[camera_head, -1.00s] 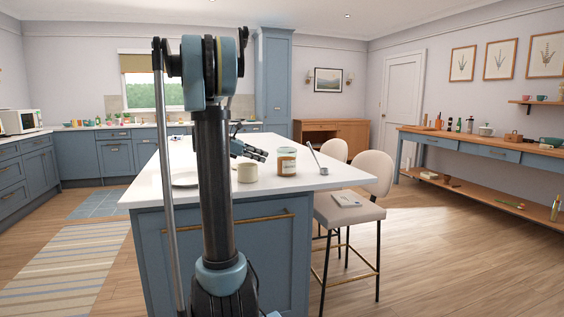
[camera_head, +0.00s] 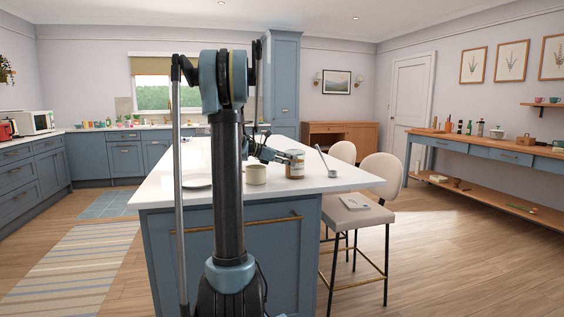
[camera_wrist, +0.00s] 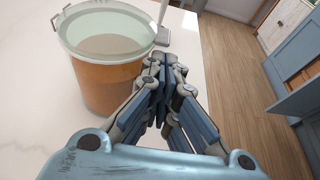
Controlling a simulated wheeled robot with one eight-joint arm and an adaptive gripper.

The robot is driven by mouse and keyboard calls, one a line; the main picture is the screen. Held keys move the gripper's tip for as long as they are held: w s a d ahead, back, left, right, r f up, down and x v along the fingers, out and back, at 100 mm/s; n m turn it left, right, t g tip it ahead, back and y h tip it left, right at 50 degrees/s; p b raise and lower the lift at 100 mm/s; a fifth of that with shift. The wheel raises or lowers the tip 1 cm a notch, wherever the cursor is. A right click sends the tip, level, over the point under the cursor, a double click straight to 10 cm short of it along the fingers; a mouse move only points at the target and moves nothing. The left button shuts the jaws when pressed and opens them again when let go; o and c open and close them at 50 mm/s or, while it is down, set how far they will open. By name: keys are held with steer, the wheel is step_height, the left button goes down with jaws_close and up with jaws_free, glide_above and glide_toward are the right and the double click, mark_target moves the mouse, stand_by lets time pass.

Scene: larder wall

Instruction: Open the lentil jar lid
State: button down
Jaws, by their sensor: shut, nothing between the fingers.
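The lentil jar (camera_head: 295,168) stands upright on the island's white top. In the wrist view the jar (camera_wrist: 105,85) is large at upper left, with orange contents and a pale, glassy top (camera_wrist: 108,35). The top looks closed, with a clip at its left edge. My gripper (camera_head: 287,158) is just left of the jar's upper part in the head view. In the wrist view my gripper (camera_wrist: 166,62) has its fingers together and empty, close beside the jar's right side. I cannot tell whether they touch it.
Two stools (camera_head: 380,175) stand at the island's right side. The floor to the right is open.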

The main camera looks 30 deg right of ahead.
steer(key=shift+s+d+f, duration=0.1)
steer(key=shift+d+f, duration=0.05)
steer(key=shift+d, duration=0.2)
stand_by(0.3)
